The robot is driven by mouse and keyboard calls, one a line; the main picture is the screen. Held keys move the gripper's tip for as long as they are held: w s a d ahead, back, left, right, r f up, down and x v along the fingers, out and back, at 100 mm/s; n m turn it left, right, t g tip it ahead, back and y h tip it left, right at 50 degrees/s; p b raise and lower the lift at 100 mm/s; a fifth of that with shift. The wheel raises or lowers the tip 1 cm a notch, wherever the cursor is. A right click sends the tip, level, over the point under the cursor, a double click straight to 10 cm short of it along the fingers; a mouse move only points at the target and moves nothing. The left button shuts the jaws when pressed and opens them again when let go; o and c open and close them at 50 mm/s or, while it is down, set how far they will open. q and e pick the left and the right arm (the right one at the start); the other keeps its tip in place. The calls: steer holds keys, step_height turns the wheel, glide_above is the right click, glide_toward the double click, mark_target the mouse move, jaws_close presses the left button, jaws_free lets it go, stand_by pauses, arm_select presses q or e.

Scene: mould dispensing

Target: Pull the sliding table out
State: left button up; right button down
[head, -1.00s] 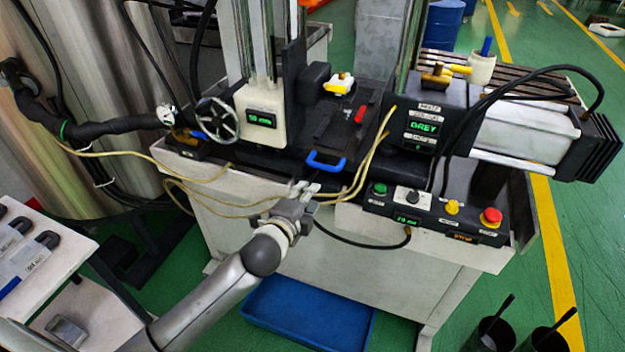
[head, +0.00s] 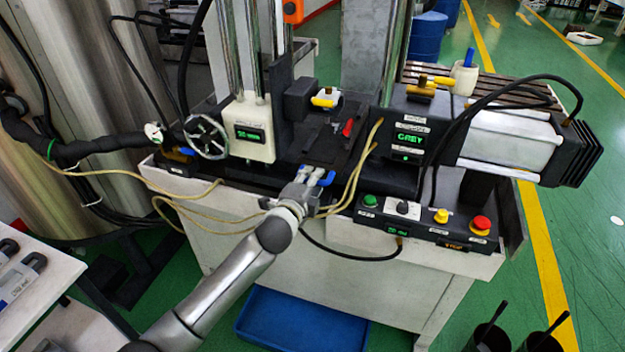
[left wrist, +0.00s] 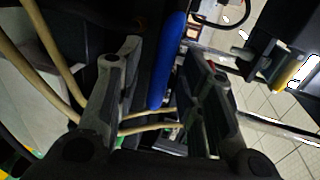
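The sliding table (head: 322,150) is a dark plate at the middle of the machine. Its blue handle (head: 327,179) sticks out at the front edge, partly hidden by my left gripper (head: 312,174). In the left wrist view the blue handle (left wrist: 170,62) runs as a bar between the two fingers of the left gripper (left wrist: 160,65). The fingers are apart, with visible gaps beside the bar, so the gripper is open around the handle and not clamped on it. My right gripper is in neither view.
Beige hoses (head: 352,180) hang close to the right of the handle. A control panel (head: 425,222) with buttons is at the front right, and a handwheel (head: 207,137) is at the left. A blue tray (head: 300,318) lies on the floor below.

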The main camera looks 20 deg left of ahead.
arm_select(q)
steer(key=shift+w+f, duration=0.15)
steer(key=shift+w, duration=0.4)
steer(key=shift+c, duration=0.2)
jaws_close()
